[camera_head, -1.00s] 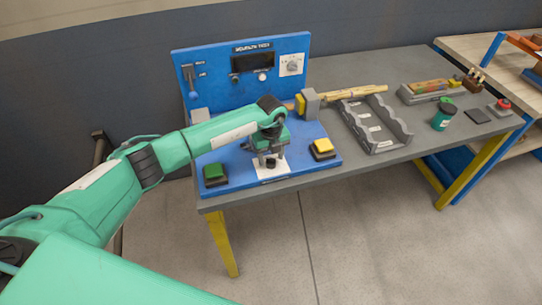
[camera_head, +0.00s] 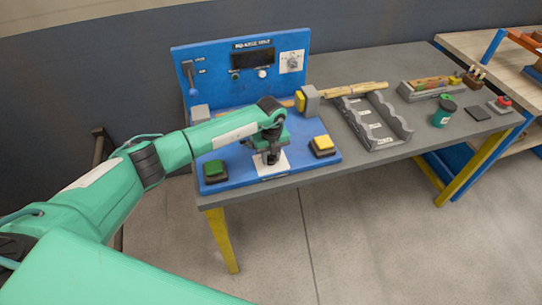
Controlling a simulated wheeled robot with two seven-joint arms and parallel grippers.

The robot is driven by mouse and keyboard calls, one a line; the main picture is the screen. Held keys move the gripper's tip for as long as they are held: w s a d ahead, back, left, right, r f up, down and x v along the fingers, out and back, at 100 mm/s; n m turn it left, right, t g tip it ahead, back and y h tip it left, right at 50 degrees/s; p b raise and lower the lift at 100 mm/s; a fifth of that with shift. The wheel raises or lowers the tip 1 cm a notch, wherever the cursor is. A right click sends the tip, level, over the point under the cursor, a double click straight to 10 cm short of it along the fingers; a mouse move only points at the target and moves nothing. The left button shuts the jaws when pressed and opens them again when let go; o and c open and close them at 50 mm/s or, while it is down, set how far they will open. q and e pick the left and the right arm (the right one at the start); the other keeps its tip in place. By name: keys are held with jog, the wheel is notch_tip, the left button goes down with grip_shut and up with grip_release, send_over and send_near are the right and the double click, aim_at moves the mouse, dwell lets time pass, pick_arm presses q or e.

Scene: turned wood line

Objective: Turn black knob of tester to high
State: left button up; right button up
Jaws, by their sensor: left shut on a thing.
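The blue tester (camera_head: 208,62) stands at the table's left end, with an upright panel and a flat base. A black knob (camera_head: 272,160) sits on a white plate (camera_head: 270,171) at the front of the base. My left gripper (camera_head: 271,155) points down over the plate and is shut on the black knob, which its fingers mostly hide. The knob's pointer and the marks on the plate are too small to read. On the panel are a dark display (camera_head: 252,56) and a white dial (camera_head: 292,62). My right gripper is not in view.
A green button (camera_head: 214,170) and a yellow button (camera_head: 323,145) flank the plate. A green-lidded container (camera_head: 444,112) and a red button (camera_head: 503,103) stand farther right on the grey table.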

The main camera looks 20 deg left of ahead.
pick_arm(q)
jog(key=shift+f+m+b, duration=0.15)
jog(key=shift+m+b, duration=1.05)
jog(key=m+b, duration=0.6)
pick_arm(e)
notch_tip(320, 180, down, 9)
pick_arm(q)
jog(key=m+b, duration=0.5)
jog(key=m, duration=0.1)
jog(key=shift+m+b, duration=0.75)
jog(key=shift+m, duration=0.15)
jog(key=shift+m+b, duration=0.4)
jog(key=shift+m, duration=0.2)
jog(key=shift+r, duration=0.25)
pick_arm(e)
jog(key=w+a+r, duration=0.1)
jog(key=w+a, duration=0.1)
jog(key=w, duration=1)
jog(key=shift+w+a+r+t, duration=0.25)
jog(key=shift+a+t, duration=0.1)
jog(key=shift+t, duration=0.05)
pick_arm(q)
jog(key=o, duration=1)
